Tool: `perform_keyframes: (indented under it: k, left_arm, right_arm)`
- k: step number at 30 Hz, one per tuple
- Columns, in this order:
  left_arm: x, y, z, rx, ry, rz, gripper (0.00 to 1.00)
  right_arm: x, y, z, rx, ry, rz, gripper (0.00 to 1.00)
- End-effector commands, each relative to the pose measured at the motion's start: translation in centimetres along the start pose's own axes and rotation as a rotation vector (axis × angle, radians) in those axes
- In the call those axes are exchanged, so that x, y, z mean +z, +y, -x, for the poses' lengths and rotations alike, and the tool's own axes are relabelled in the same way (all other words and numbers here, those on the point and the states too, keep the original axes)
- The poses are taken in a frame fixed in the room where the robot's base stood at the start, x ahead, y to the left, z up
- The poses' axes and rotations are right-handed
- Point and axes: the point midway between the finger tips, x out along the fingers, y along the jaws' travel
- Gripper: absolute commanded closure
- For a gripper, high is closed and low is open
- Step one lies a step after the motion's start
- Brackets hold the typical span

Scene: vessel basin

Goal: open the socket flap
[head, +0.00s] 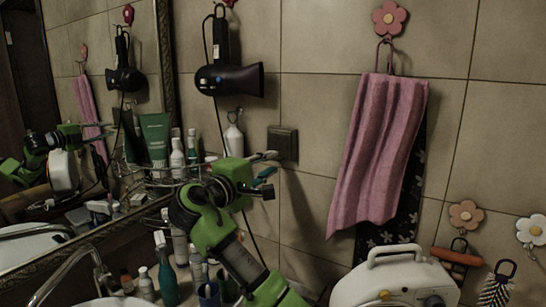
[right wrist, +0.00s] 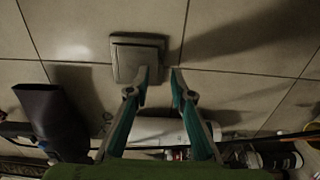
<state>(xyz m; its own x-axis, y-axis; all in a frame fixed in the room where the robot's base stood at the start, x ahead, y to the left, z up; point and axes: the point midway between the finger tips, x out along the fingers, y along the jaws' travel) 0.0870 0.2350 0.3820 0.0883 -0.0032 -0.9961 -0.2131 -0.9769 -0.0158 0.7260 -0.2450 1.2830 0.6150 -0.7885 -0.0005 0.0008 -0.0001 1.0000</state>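The socket (head: 283,143) is a small dark square box on the tiled wall, with its flap lying flat against the front as far as I can tell. It also shows in the right wrist view (right wrist: 137,57). My right gripper (head: 270,172) is just in front of and below the socket. In the right wrist view the gripper (right wrist: 160,73) is open and empty. One fingertip overlaps the socket's lower right edge, and the other is to the right over bare tile. I cannot tell whether the fingertip touches the flap. My left gripper is not in view.
A hair dryer (head: 228,79) hangs above left of the socket, its cord running down. A pink towel (head: 378,150) hangs to the right. A wire rack with a green tube (head: 157,142) and bottles stands left, by a mirror (head: 70,100). A white appliance (head: 397,280) is lower right.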

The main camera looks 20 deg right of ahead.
Motion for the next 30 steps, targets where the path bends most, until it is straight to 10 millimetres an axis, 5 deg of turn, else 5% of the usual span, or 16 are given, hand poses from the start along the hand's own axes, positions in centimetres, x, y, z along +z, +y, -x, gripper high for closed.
perform_keyframes:
  k: [6, 16, 19, 30]
  left_arm:
    - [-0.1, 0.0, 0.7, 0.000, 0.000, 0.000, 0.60]
    - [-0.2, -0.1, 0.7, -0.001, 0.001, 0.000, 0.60]
    - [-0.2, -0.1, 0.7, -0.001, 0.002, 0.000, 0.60]
    - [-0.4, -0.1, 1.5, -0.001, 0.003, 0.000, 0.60]
  right_arm:
    - [0.0, 0.1, -2.1, 0.000, -0.001, 0.000, 0.78]
    - [0.0, 0.0, -2.4, 0.000, 0.000, 0.000, 0.78]
    - [0.0, 0.0, -2.4, 0.000, 0.000, 0.000, 1.00]
    - [0.0, 0.3, -2.2, -0.026, 0.000, 0.000, 1.00]
